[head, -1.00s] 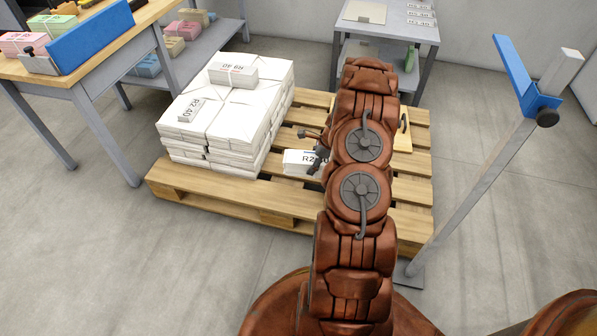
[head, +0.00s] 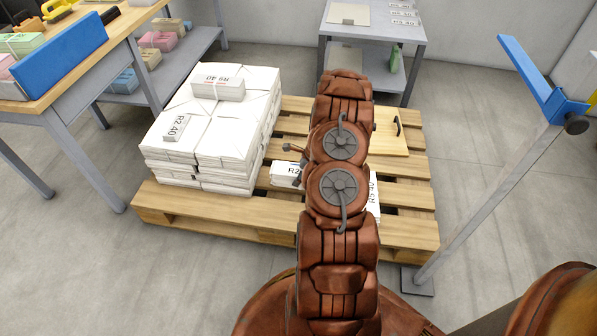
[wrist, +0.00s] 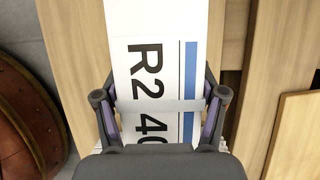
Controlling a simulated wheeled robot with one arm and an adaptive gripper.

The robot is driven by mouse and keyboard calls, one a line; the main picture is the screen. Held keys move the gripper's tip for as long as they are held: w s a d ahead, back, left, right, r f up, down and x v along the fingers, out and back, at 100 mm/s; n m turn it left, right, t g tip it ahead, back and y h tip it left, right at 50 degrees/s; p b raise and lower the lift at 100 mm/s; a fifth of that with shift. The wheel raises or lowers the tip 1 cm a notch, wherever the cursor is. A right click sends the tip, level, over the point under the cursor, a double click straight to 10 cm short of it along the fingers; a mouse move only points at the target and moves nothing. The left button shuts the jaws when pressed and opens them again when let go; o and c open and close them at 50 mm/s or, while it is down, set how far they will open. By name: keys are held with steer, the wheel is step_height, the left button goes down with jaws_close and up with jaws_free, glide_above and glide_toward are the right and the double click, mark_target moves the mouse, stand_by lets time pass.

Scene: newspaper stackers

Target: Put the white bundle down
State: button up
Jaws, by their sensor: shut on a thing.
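The white bundle (wrist: 165,60) with "R2 40" print, a blue stripe and a pale strap lies between the fingers of my gripper (wrist: 160,108) in the wrist view. The gripper is shut on it, one finger on each side. In the head view the bundle's left end (head: 284,173) shows left of my arm, low over the pallet (head: 210,210); I cannot tell whether it touches the slats. My arm hides its middle and most of the gripper. A white printed face (head: 373,196) shows right of my arm; I cannot tell if it is the same bundle.
A stack of white bundles (head: 225,140) fills the pallet's left part, close to the held bundle. A wooden board with a dark handle (head: 390,135) lies at the back right. A grey post with a blue bracket (head: 530,80) stands to the right. A workbench (head: 85,75) is at left.

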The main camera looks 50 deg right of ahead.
steer(key=shift+f+b, duration=0.7)
steer(key=shift+f, duration=1.5)
steer(key=o, duration=1.8)
